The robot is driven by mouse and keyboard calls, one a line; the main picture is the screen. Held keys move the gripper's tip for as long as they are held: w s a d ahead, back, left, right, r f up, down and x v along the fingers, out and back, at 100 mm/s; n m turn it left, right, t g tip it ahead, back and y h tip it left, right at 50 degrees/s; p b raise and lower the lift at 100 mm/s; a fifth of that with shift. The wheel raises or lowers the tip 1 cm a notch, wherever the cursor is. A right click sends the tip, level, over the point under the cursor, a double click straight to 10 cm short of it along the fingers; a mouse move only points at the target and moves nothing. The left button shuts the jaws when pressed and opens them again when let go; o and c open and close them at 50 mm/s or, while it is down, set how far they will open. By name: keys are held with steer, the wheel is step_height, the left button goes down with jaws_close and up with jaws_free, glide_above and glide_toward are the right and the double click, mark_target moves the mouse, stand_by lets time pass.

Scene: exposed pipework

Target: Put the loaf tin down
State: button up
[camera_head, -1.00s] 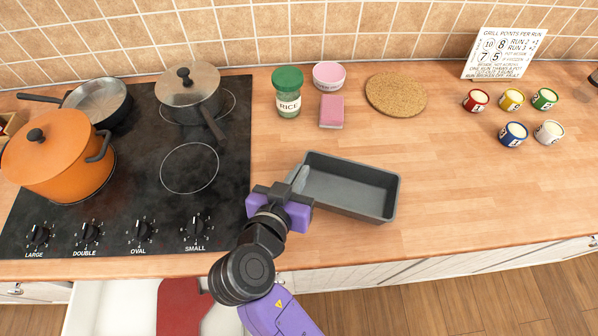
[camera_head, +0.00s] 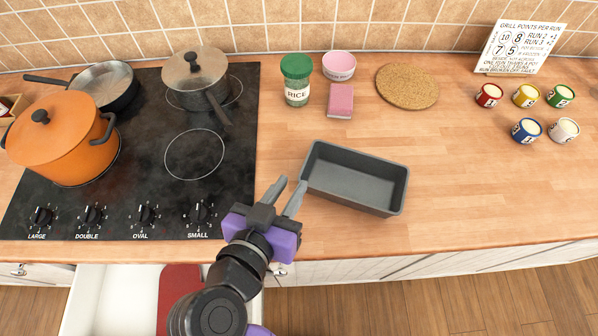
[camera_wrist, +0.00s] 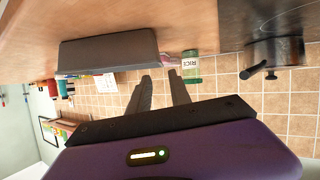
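The loaf tin (camera_head: 355,190) is a dark grey, empty rectangular tin standing upright on the wooden counter, right of the stove. It also shows in the wrist view (camera_wrist: 108,52), which is turned over. My gripper (camera_head: 288,190) is open and empty, just left of the tin's near left end. Its two grey fingers are apart, and a gap shows between them and the tin. In the wrist view the fingers (camera_wrist: 162,82) also have nothing between them.
A rice jar (camera_head: 296,80), a pink bowl (camera_head: 339,66), a pink sponge (camera_head: 340,101) and a cork mat (camera_head: 407,86) stand behind the tin. Several small coloured pots (camera_head: 527,130) are at the right. The stove (camera_head: 140,175) holds pots. An open drawer (camera_head: 110,300) is below. Counter right of the tin is clear.

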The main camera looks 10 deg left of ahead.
steer(key=v, duration=0.3)
steer(key=shift+s+r, duration=0.1)
steer(key=shift+s, duration=0.15)
stand_by(0.4)
